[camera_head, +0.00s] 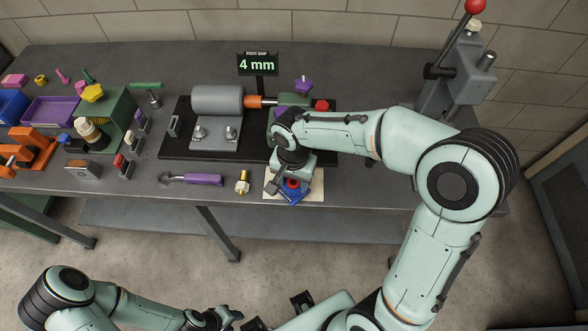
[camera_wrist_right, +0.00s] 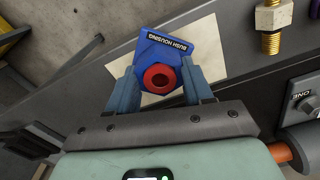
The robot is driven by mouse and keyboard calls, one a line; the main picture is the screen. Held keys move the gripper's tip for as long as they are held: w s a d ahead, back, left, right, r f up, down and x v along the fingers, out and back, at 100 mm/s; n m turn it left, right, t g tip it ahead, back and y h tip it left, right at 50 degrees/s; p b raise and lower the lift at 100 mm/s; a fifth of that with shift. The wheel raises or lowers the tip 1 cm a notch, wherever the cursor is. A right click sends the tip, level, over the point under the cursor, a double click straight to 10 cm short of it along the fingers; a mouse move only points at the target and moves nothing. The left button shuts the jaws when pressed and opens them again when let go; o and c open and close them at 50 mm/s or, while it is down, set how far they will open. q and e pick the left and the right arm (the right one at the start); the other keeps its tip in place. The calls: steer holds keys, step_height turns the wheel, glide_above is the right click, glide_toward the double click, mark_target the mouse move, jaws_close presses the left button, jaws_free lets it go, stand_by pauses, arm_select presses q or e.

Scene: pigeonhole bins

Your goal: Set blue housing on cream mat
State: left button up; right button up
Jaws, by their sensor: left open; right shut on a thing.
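The blue housing (camera_wrist_right: 174,48) has a label and a red ring around a dark hole. In the right wrist view it lies between the fingers of my right gripper (camera_wrist_right: 160,87), which is shut on it. The cream mat (camera_wrist_right: 212,60) shows behind and around the housing. In the head view the housing (camera_head: 294,197) is over the cream mat (camera_head: 314,187), near the table's front edge. I cannot tell whether the housing touches the mat. My right gripper (camera_head: 287,184) partly hides both. My left gripper (camera_head: 226,316) is low, away from the table, and empty.
A brass bolt (camera_head: 242,182) stands just left of the mat, and a purple-handled tool (camera_head: 196,179) lies further left. Behind is a grey motor (camera_head: 217,100) on a black base. A grey lever press (camera_head: 458,78) stands at the right. Bins and small parts fill the table's left.

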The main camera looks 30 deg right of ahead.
steer(key=w, duration=0.1)
steer(key=w+d, duration=0.1)
steer(key=shift+w+d+p, duration=0.3)
steer(key=shift+w+p, duration=0.05)
steer(key=shift+p, duration=0.05)
steer(key=shift+f, duration=0.25)
arm_select(q)
steer(key=shift+w+r, duration=0.55)
steer(key=shift+r, duration=0.15)
arm_select(e)
steer(key=shift+s+a, duration=0.1)
steer(key=shift+f, duration=0.15)
steer(key=o, duration=1)
steer(key=shift+f, duration=0.15)
arm_select(q)
steer(key=shift+s+f, duration=0.15)
arm_select(e)
steer(key=o, duration=0.4)
steer(key=shift+s, duration=0.1)
